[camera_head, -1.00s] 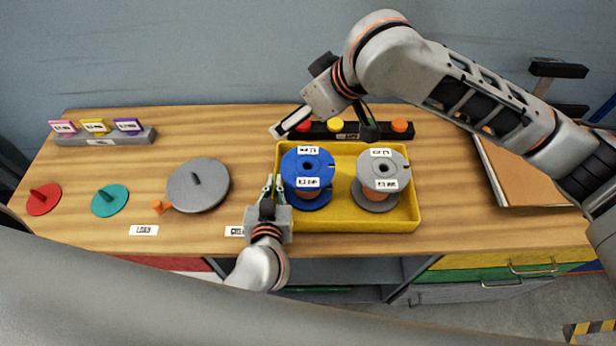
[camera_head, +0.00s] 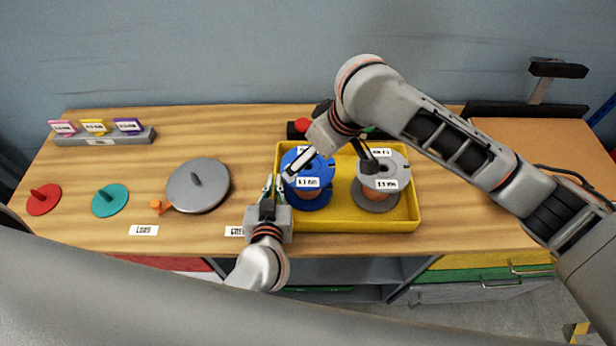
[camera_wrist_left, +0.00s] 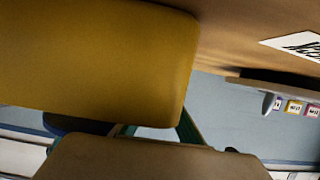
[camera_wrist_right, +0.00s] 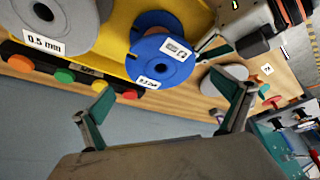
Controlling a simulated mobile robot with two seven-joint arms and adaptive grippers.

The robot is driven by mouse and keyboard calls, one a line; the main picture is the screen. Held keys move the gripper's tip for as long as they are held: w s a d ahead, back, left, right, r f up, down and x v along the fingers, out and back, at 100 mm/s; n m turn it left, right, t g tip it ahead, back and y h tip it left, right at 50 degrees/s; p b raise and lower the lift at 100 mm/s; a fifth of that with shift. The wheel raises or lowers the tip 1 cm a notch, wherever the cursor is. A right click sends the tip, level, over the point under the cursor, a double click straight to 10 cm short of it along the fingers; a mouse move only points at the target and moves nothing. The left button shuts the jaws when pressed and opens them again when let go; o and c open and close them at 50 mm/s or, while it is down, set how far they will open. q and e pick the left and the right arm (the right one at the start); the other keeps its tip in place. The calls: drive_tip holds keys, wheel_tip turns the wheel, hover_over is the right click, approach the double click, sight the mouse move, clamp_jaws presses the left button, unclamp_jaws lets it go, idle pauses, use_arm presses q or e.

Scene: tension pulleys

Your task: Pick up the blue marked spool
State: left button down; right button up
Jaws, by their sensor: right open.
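The blue spool (camera_head: 312,190), with white labels and copper wire, stands in the yellow tray (camera_head: 345,226), left of the grey spool (camera_head: 376,200). In the right wrist view, the blue spool (camera_wrist_right: 163,58) is beyond my right fingers. My right gripper (camera_head: 330,168) is open and empty, above the tray, partly covering both spools. Its fingers (camera_wrist_right: 168,116) are spread wide in the right wrist view. My left gripper (camera_head: 270,190) is by the tray's left wall, beside the blue spool. In the left wrist view the yellow wall fills much of the picture; finger contact is hidden.
A grey disc (camera_head: 198,187), a teal disc (camera_head: 110,200) and a red disc (camera_head: 43,199) lie on the left of the wooden table. A row of coloured buttons (camera_wrist_right: 64,75) is behind the tray. A brown board (camera_head: 520,135) is at the right.

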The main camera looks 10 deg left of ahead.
use_arm(q)
drive_tip(key=shift+r, duration=0.1)
use_arm(e)
drive_tip(key=x, duration=0.5)
drive_tip(key=shift+s+d, duration=0.1)
drive_tip(key=shift+s, duration=0.05)
drive_tip(key=c, duration=2)
drive_tip(key=shift+r, duration=0.15)
wheel_tip(320, 180, up, 18)
drive_tip(key=shift+f, duration=0.1)
use_arm(q)
drive_tip(key=c, duration=2.2)
unclamp_jaws()
